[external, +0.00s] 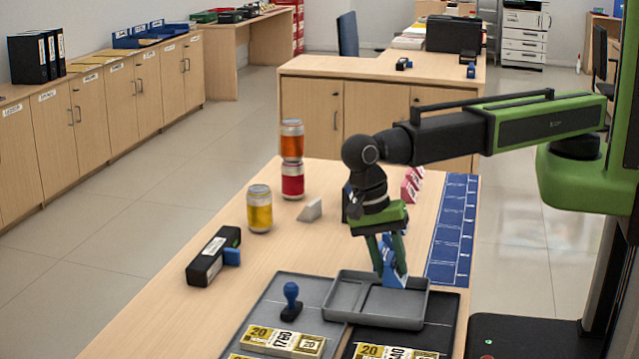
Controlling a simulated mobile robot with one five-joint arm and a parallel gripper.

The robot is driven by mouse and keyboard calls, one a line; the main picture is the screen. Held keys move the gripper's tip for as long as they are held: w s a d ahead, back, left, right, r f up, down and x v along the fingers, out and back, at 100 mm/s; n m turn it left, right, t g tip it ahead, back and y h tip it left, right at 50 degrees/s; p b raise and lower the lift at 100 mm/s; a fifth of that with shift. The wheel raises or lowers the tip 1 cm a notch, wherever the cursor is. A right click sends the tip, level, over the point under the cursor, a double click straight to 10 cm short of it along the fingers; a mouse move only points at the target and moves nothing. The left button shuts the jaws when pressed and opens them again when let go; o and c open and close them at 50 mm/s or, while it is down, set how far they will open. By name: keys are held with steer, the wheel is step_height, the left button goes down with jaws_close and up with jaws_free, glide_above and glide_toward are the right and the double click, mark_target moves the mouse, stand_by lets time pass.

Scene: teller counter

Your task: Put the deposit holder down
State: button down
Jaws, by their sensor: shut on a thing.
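My gripper (388,262) points down over the back part of a grey tray (352,312) on the wooden counter. Its green fingers are shut on a blue and white piece, which looks like the deposit holder (389,258). The holder is upright or slightly tilted, and the fingers partly cover it. Its lower end is at the tray's back area; I cannot tell whether it touches the tray.
A blue stamp (291,300) and banknote bundles (283,341) lie on dark mats in front. A yellow can (259,209), stacked red and orange cans (292,160), and a black stapler-like box (212,257) stand left. A blue strip (453,232) runs along the right edge.

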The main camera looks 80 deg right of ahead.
mark_target(389, 281)
step_height(389, 281, down, 4)
steer(key=b, duration=0.4)
steer(key=shift+f, duration=0.15)
steer(key=shift+r, duration=0.2)
steer(key=shift+f, duration=0.2)
steer(key=c, duration=1)
jaws_free()
steer(key=shift+r, duration=0.1)
steer(key=p+v, duration=1.1)
steer(key=v, duration=0.1)
steer(key=shift+r+p, duration=0.15)
steer(key=shift+p, duration=0.25)
